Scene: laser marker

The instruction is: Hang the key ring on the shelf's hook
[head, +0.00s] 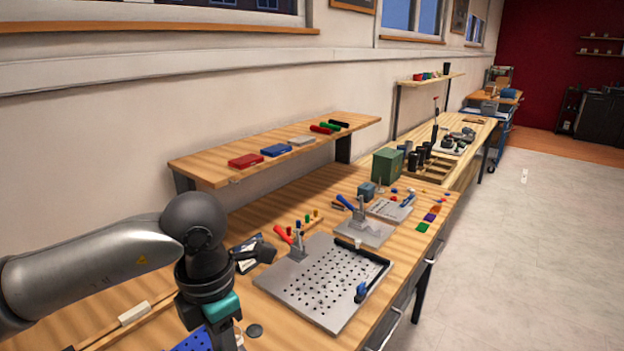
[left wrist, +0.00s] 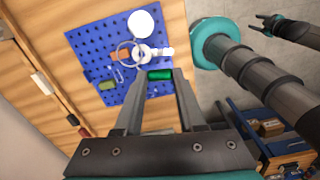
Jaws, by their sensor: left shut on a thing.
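My left gripper (left wrist: 159,78) is shut on a small green piece (left wrist: 160,75), seen between its fingertips in the left wrist view. A thin pale ring (left wrist: 130,52) shows just beyond the fingertips; I cannot tell whether it joins the green piece. In the head view my left wrist points down at the bottom left, and its fingertips are not clear. My right gripper (left wrist: 262,23) appears open and empty, far off in the left wrist view.
A blue perforated board (left wrist: 88,48) lies under the left gripper, with a white disc (left wrist: 140,24) and small parts on it. A grey perforated plate (head: 310,300) with a red-handled clamp (head: 292,240) stands to the right. Red (head: 245,160) and blue boxes (head: 276,150) sit on the shelf.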

